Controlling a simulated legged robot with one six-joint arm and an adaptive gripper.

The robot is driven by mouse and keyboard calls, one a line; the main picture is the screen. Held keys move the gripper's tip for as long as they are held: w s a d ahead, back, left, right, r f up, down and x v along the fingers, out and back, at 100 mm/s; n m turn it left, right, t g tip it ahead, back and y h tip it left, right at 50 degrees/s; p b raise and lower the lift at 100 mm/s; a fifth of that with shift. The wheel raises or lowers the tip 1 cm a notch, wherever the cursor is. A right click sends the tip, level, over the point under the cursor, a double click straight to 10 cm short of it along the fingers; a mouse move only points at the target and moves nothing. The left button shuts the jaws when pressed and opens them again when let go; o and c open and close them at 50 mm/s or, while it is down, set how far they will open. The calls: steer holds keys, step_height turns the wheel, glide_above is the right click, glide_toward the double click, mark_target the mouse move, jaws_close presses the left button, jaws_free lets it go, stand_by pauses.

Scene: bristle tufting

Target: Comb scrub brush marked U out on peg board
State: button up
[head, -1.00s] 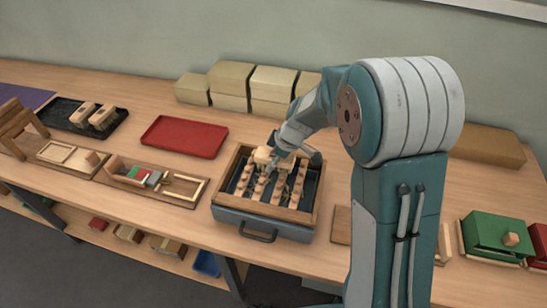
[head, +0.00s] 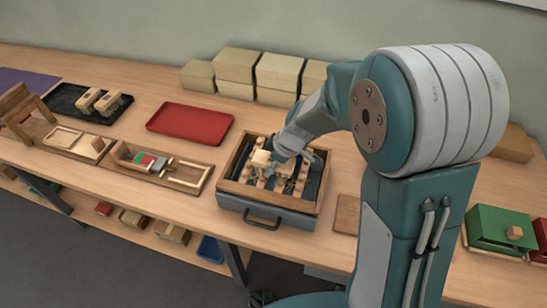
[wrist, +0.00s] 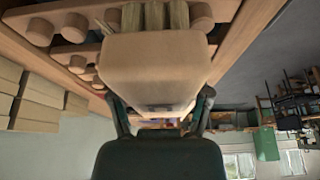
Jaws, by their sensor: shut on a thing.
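My gripper (head: 284,157) is over the peg board (head: 267,207), a wood-framed tray with rows of round wooden pegs on a dark bed. It is shut on a scrub brush, whose pale wooden block (wrist: 155,68) fills the middle of the wrist view between the two fingers. The brush's straw-coloured bristles (wrist: 155,16) point toward the pegs, beside or among them; the exact contact is hidden. Part of the brush (head: 263,157) shows left of the gripper in the head view. Its letter cannot be read.
A red tray (head: 190,123) lies behind and left. A black tray (head: 65,105) holds two other wooden brushes (head: 98,101). A wooden holder with coloured pieces (head: 150,162) lies left of the peg board. Cream boxes (head: 236,72) stand along the wall, and a green box (head: 500,230) is at right.

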steer(key=shift+s+a, duration=0.15)
steer(key=shift+s, duration=0.3)
steer(key=shift+w+d, duration=1.4)
steer(key=shift+w, duration=2.35)
step_height(320, 180, up, 6)
